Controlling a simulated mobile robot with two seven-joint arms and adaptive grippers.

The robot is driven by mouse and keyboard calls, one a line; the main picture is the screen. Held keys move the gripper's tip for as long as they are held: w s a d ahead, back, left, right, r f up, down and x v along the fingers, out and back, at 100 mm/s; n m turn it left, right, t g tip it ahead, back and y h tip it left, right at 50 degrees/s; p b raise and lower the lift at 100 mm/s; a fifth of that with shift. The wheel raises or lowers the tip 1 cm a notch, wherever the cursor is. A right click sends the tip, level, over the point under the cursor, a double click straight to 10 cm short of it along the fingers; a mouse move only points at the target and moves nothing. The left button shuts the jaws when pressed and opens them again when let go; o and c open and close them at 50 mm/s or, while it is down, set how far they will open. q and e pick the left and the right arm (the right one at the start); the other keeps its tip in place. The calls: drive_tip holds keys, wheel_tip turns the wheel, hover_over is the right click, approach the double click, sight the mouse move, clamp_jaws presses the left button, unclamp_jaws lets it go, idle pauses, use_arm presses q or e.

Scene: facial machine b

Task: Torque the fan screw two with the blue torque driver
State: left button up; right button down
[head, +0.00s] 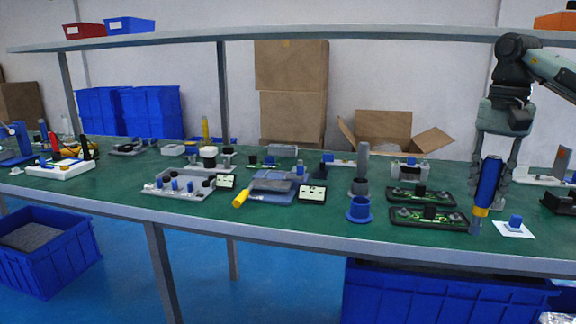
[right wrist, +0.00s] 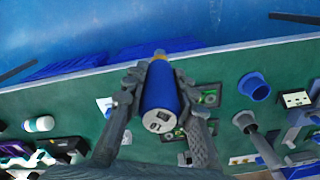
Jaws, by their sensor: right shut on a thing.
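My right gripper (head: 494,180) is shut on the blue torque driver (head: 488,184) at the right part of the bench. The driver hangs nearly upright, with a yellow collar and a thin grey bit pointing down near the front edge. The right wrist view shows the driver's blue body (right wrist: 160,95) between both fingers. Two green boards with black parts, the rear board (head: 420,197) and the front board (head: 428,217), lie just left of the driver. Their individual screws are too small to tell apart, so fan screw two cannot be picked out. My left gripper is not in view.
A blue cup-shaped holder (head: 360,208) stands left of the boards, with a grey post (head: 360,170) behind it. A white card with a blue block (head: 515,224) lies right of the driver. A shelf (head: 300,34) runs above the green bench. Blue crates (head: 45,245) stand below.

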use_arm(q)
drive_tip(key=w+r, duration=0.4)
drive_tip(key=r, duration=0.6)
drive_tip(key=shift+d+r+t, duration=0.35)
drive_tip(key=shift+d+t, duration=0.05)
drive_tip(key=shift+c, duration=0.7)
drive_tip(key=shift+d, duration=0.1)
use_arm(e)
drive_tip(key=s+a+f+n, duration=0.3)
drive_tip(key=s+a+f, duration=0.2)
drive_tip(key=a+f, duration=0.4)
drive_tip(key=s+a+f+n, duration=0.4)
drive_tip(key=s+a+f, duration=0.1)
drive_tip(key=a+f, duration=0.4)
wheel_tip(320, 180, down, 3)
drive_tip(key=shift+s+a+r, duration=0.1)
drive_tip(key=shift+s+a, duration=0.15)
drive_tip(key=shift+s, duration=0.15)
